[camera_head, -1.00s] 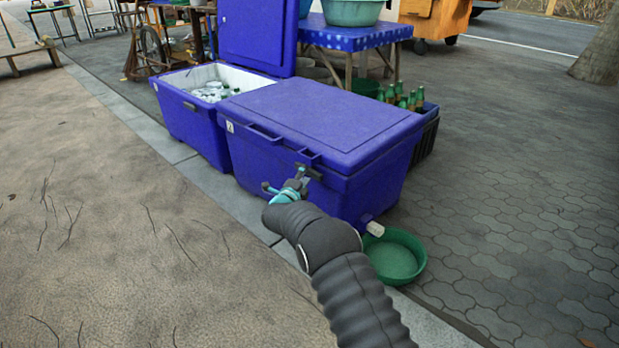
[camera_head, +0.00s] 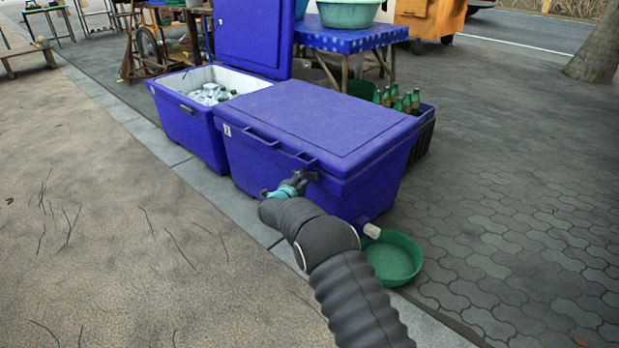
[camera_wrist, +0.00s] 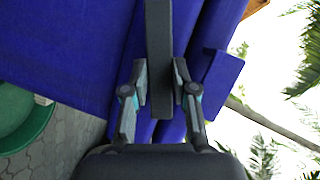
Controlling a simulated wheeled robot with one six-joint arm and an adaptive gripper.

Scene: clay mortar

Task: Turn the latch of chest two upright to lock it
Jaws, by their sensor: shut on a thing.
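A closed blue chest (camera_head: 270,165) stands in the middle of the head view, its lid down. My gripper (camera_head: 303,180) is at the latch. In the wrist view the latch is a dark bar (camera_wrist: 159,35) between the two fingers of my gripper (camera_wrist: 160,85), which is shut on it. The bar runs roughly along the lid seam, so it lies sideways, not upright. The fingers hide part of the latch.
A second blue chest (camera_head: 180,125) stands open at the left, with bottles and ice inside. A green basin (camera_head: 392,258) sits under a white spout (camera_head: 372,231) at the right front corner. A crate of bottles (camera_head: 425,125) stands behind. Paving at the right is clear.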

